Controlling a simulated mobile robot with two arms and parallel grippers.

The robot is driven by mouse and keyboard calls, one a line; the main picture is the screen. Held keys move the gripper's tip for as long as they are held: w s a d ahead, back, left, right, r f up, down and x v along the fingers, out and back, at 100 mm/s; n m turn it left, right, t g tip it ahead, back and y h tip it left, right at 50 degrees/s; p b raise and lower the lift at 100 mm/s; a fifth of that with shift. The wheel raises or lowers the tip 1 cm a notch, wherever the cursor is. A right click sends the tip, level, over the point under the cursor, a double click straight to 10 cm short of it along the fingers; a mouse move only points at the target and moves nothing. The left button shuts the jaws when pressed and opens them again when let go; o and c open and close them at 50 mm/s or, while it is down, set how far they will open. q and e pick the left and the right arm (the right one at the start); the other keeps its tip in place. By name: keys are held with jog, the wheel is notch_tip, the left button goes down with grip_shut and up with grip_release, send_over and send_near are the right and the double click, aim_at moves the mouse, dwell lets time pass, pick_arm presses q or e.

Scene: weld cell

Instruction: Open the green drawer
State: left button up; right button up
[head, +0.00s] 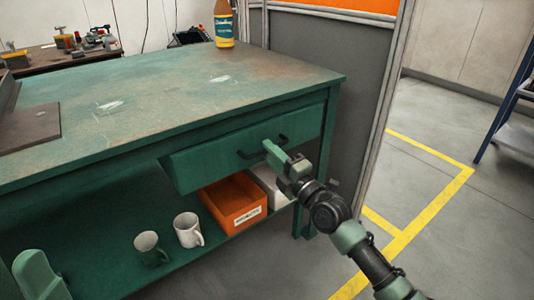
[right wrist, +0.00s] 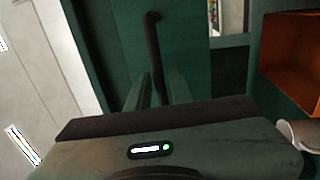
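The green drawer (head: 215,160) sits under the top of the green workbench, right of its middle, in the head view. Its front looks close to the bench frame, and no inside of it shows. A black bar handle (head: 250,153) is on the front; it also shows in the right wrist view (right wrist: 154,50). My right gripper (head: 274,153) is at the right part of this handle.
Below the drawer, the shelf holds an orange bin (head: 232,205), a white bin (head: 268,185) and two mugs (head: 188,230). A bottle (head: 223,25) and a dark plate (head: 30,130) are on the workbench top (head: 170,95). A grey panel (head: 330,90) stands behind.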

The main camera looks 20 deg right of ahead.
jog(key=shift+w+a+r, duration=0.15)
jog(key=shift+w+a, duration=0.1)
jog(key=shift+w, duration=0.35)
grip_shut()
dwell(1.1)
